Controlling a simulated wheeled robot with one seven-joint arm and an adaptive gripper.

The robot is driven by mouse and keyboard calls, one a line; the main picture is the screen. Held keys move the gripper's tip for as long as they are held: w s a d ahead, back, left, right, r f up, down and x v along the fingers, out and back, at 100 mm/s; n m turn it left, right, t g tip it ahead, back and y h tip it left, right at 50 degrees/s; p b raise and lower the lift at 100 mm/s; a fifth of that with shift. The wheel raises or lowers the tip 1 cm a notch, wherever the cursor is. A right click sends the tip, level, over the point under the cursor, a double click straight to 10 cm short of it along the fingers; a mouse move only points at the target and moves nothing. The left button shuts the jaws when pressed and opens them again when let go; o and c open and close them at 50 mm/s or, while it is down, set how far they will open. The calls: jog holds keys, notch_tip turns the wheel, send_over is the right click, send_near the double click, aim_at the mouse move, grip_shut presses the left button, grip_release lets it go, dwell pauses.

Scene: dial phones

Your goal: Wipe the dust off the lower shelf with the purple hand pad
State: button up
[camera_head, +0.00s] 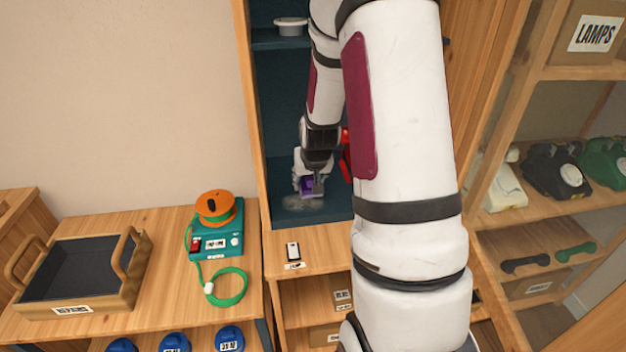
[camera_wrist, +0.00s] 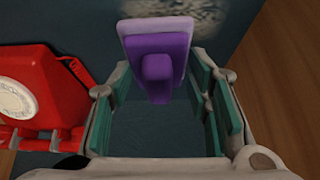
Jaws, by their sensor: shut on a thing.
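The purple hand pad (camera_head: 306,187) is in my gripper (camera_head: 311,172) in the dark teal cabinet, low over the lower shelf (camera_head: 338,207). In the wrist view the pad (camera_wrist: 155,50) has a lighter lilac edge, and its handle is between the fingers of my gripper (camera_wrist: 160,88), which is shut on it. A pale dust patch (camera_head: 298,203) lies just in front of the pad; it also shows beyond the pad in the wrist view (camera_wrist: 196,12). I cannot tell whether the pad touches the shelf.
A red dial phone (camera_wrist: 30,95) stands close to the left of my gripper in the wrist view; in the head view it (camera_head: 345,158) is partly hidden behind my arm. A white bowl (camera_head: 291,26) is on the upper shelf. The cabinet's wooden side (camera_head: 250,120) stands at the left.

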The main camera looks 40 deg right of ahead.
jog(key=shift+w+a+r+b, duration=0.1)
jog(key=shift+w+a+b, duration=0.35)
jog(key=shift+a, duration=0.3)
jog(key=shift+w+a+b, duration=0.25)
jog(key=shift+w+a, duration=0.3)
jog(key=shift+a, duration=0.15)
jog(key=shift+w+a+r, duration=0.1)
jog(key=shift+w+a, duration=0.45)
jog(key=shift+a, duration=0.25)
jog(key=shift+w+a+r, duration=0.1)
jog(key=shift+w+a, duration=0.45)
jog(key=shift+a, duration=0.25)
